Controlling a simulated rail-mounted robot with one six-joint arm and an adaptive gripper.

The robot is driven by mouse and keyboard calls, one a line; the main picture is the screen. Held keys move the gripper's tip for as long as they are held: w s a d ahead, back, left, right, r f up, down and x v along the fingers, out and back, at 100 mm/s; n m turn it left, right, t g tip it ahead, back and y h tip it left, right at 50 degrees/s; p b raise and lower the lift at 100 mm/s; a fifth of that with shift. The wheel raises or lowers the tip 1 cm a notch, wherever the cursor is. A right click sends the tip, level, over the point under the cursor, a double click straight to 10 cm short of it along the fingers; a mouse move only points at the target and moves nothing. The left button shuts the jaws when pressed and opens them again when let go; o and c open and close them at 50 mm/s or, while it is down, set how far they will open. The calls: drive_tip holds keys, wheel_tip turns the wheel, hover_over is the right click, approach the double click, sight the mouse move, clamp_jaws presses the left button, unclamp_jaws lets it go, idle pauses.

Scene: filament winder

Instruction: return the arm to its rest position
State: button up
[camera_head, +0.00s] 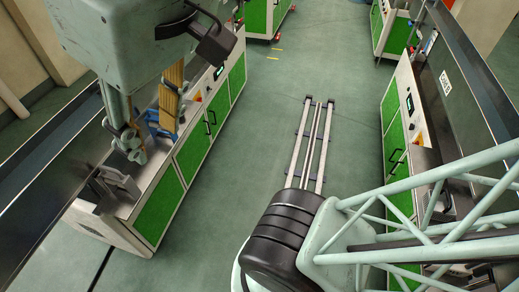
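The end of my arm fills the upper left, with a pale green housing and a black block on its side. Below it, my gripper (130,140) hangs over the left machine (168,198), near its worktop. Its pale fingers are small and overlap in this view, so I cannot tell whether they are open or shut. A tan upright piece (171,95) shows just right of the gripper, with a blue part (158,124) by its lower end. I cannot tell whether the gripper touches either. My lattice arm link and a black joint fill the lower right.
A floor rail track (311,145) runs along the aisle. A green-panelled machine (396,130) stands on the right, with a dark panel (462,70) above it. More machines stand at the back (262,18).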

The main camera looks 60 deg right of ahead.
wheel_tip(320, 180, down, 7)
drive_tip(key=b, duration=0.6)
drive_tip(key=shift+s, duration=0.2)
